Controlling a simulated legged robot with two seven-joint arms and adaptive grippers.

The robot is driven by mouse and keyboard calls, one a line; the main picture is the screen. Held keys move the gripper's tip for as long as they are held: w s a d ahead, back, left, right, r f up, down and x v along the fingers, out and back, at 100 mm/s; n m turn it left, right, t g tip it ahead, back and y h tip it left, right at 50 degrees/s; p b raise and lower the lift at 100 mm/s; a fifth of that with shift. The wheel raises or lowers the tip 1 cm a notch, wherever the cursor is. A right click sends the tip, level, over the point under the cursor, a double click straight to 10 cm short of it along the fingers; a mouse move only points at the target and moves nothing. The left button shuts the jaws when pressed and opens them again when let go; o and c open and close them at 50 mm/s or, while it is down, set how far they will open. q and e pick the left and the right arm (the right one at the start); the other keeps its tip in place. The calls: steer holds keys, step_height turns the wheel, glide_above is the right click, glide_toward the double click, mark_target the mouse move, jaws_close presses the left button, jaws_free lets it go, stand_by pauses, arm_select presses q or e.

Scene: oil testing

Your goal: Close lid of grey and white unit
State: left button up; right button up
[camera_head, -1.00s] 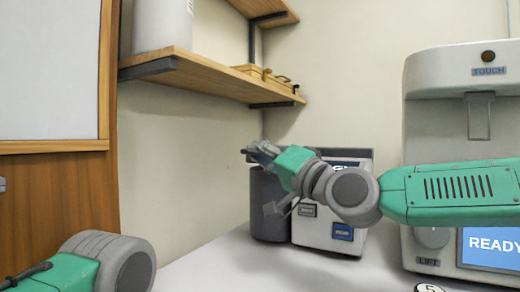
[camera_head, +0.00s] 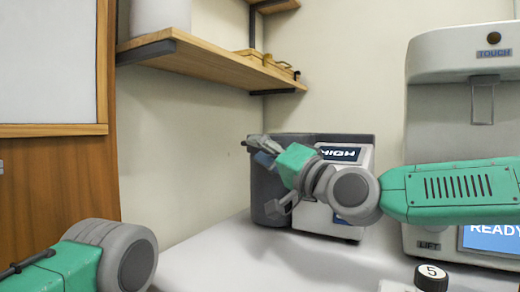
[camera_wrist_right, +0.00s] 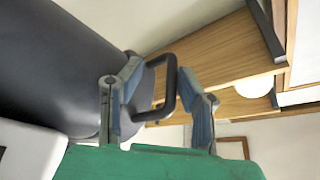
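The grey and white unit (camera_head: 338,228) stands on the counter, with a dark grey rounded part (camera_head: 262,200) on its left and a screen reading HIGH. My right gripper (camera_head: 262,148) is at the upper left of the unit in the head view, overlapping its dark grey part. In the right wrist view my right gripper (camera_wrist_right: 163,98) is open. A black bar handle (camera_wrist_right: 170,85) on the dark grey rounded body (camera_wrist_right: 50,65) lies between its fingers, with a gap to the right finger. My arm hides part of the unit's front. My left gripper is out of view.
A larger machine (camera_head: 440,120) marked TOUCH and READY stands at the right, behind my right forearm. A black knob marked 5 (camera_head: 431,277) is at the lower right. A wooden shelf (camera_head: 215,65) juts out above left. The counter front (camera_head: 270,265) is clear.

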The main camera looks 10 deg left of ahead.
steer(key=shift+s+d+r, duration=0.1)
steer(key=shift+s+r, duration=0.05)
steer(key=shift+r, duration=0.1)
steer(key=v, duration=1.2)
steer(key=shift+f, duration=0.2)
steer(key=shift+r, duration=0.1)
